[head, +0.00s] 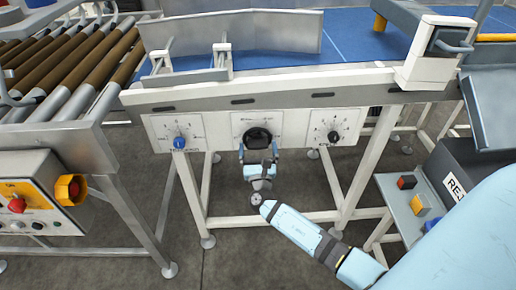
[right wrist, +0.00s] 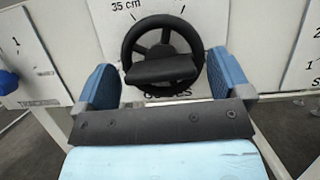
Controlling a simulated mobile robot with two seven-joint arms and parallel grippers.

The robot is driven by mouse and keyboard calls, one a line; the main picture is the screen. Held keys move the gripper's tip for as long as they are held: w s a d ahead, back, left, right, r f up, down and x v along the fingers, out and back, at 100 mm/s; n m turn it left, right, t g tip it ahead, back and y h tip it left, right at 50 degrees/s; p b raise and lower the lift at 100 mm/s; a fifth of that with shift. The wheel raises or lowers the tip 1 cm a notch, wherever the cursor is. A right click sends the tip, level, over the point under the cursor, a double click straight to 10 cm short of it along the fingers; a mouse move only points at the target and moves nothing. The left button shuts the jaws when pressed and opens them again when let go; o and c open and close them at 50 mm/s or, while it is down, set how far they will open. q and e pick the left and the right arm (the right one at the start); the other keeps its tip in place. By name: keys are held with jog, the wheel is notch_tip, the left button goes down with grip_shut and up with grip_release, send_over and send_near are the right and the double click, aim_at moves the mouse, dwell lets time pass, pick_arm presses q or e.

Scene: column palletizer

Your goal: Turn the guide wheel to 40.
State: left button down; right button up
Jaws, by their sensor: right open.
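The guide wheel (head: 258,136) is a black handwheel on the middle white panel of the machine's front beam. In the right wrist view the wheel (right wrist: 163,50) shows its rim, spokes and a wide dark bar across its middle. A "35 cm" mark (right wrist: 126,5) stands at its upper left; I cannot read where the wheel points. My right gripper (head: 259,151) is open just in front of the wheel. In the right wrist view its two blue fingers (right wrist: 160,80) stand left and right of the wheel's lower part; contact cannot be told. My left gripper is not in view.
A blue knob (head: 180,142) is on the panel to the left, a black knob (head: 333,136) on the panel to the right. A roller conveyor (head: 75,70) and a control box with a red button (head: 17,205) stand at left. A button console (head: 412,205) stands at right.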

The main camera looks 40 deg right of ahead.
jog(key=c, duration=0.9)
jog(key=shift+c, duration=0.2)
